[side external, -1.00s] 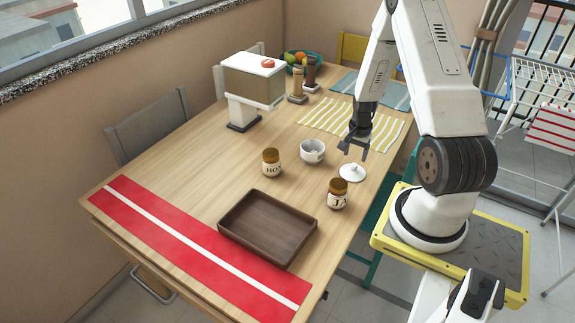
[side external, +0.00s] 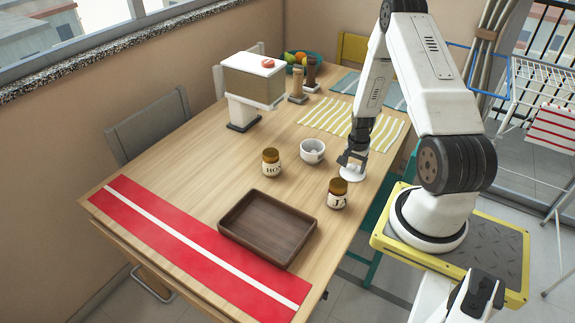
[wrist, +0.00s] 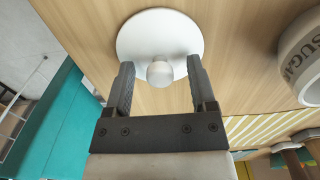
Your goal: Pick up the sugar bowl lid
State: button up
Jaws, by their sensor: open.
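The white sugar bowl lid (side external: 352,175) lies on the table near its right edge. In the wrist view the lid (wrist: 158,32) is a round disc with a pale knob (wrist: 160,73). My gripper (side external: 350,165) is open and low over the lid, pointing down. In the wrist view my gripper (wrist: 157,80) has one finger on each side of the knob, with a gap on both sides. I cannot tell whether the fingertips touch the disc. The white sugar bowl (side external: 312,151) stands without a lid to the left; it also shows in the wrist view (wrist: 303,55).
A honey jar (side external: 271,163) and another jar (side external: 338,194) stand close by. A brown wooden tray (side external: 233,222) sits in front. A dispenser (side external: 254,82), two shakers or mills and a fruit bowl stand farther back. The striped mat (side external: 320,116) lies behind the lid.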

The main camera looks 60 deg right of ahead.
dwell(0.4)
grip_shut()
dwell(0.4)
jog(key=shift+r, duration=0.75)
jog(key=s+a+r, duration=0.9)
jog(key=s+r, duration=0.1)
jog(key=r, duration=0.1)
jog(key=shift+a+r, duration=0.2)
jog(key=shift+a, duration=0.1)
